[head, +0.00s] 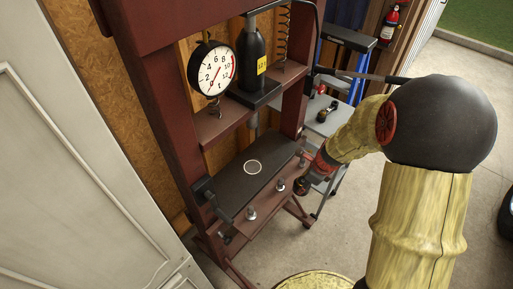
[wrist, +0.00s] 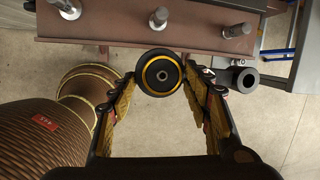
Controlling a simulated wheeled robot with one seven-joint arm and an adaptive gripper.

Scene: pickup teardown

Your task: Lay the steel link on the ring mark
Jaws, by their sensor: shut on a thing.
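My gripper (head: 308,180) is low at the right front edge of the bed, away from the mark. In the wrist view my gripper (wrist: 160,78) is shut on a round dark piece with an orange ring and a metal centre with a hole. I take this piece to be the steel link (wrist: 161,88), seen end-on; its length is hidden. It is in front of the bed beam, over the floor.
Upright bolts (head: 251,213) stand along the bed's front beam (wrist: 120,32). A dial gauge (head: 211,68) and the press ram (head: 251,60) are above the bed. A grey cart (head: 328,122) stands to the right. A dark hollow cylinder (wrist: 246,77) shows right of my fingers.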

